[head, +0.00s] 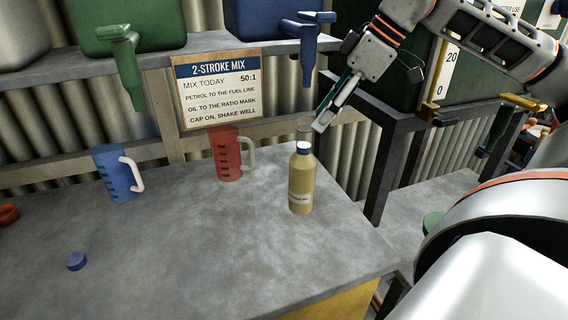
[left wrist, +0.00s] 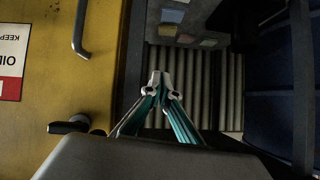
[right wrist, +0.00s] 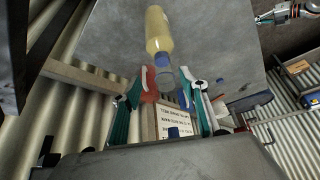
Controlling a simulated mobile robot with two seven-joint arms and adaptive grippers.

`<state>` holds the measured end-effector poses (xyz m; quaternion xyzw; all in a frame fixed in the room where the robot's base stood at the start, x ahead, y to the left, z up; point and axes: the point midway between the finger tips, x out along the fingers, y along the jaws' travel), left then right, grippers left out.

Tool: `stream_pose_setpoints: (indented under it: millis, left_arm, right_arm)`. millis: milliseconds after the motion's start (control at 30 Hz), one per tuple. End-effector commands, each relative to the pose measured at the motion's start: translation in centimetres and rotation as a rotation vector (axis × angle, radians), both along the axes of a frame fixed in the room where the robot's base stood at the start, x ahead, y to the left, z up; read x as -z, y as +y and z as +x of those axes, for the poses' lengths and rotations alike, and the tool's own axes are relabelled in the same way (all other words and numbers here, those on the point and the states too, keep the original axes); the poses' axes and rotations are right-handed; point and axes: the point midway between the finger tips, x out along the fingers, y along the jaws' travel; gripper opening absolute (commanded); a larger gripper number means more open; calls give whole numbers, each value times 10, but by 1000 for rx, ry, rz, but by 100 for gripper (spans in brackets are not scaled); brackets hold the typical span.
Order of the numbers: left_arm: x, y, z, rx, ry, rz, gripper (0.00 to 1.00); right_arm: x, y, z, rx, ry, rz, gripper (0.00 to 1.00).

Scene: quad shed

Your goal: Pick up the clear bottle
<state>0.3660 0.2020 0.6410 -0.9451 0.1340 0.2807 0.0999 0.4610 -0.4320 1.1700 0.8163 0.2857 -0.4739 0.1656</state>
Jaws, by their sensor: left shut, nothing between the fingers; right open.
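A yellow-tan bottle (head: 300,184) with a dark blue cap and a label stands upright near the bench's right edge. It also shows at the top of the right wrist view (right wrist: 157,28). A faint clear round-rimmed thing (head: 303,126) shows just behind and above its cap; it may be the clear bottle, but I cannot tell its full shape. My right gripper (head: 320,124) is open, pointing down at that clear thing, which shows between its fingers in the right wrist view (right wrist: 165,76). I cannot tell whether they touch. My left gripper (left wrist: 158,84) is shut and empty, away from the bench top.
A red jug (head: 227,155) and a blue jug (head: 117,174) stand on the grey bench (head: 200,245). A mix sign (head: 219,91) and tanks with taps stand behind. The bench's middle is clear.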

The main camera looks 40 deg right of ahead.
Motion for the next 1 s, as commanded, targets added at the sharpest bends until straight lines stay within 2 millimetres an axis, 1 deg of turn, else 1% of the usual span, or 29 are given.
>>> stream_pose_setpoints:
  millis: [100, 300, 433, 600, 733, 867, 1000]
  left_arm:
    - [7, 0, -9, 1, 19, 1, 0]
    - [12, 0, -14, 2, 32, 4, 0]
    - [10, 0, -14, 2, 30, 3, 0]
    - [2, 0, -10, 2, 21, 2, 0]
    - [-1, -1, -7, 2, 13, 0, 0]
    - [-2, -1, -6, 2, 10, 0, 0]
    - [-2, -1, -6, 2, 10, 1, 0]
  right_arm:
    - [6, 2, 2, -1, 3, 0, 43]
    - [23, 8, 8, -2, 4, 0, 43]
    - [32, 11, 10, -3, 3, 1, 43]
    - [52, 19, 13, -3, 4, 0, 43]
    - [65, 22, 19, -1, 4, -1, 43]
    - [71, 25, 22, -1, 3, 0, 43]
    - [71, 25, 23, -1, 1, 1, 43]
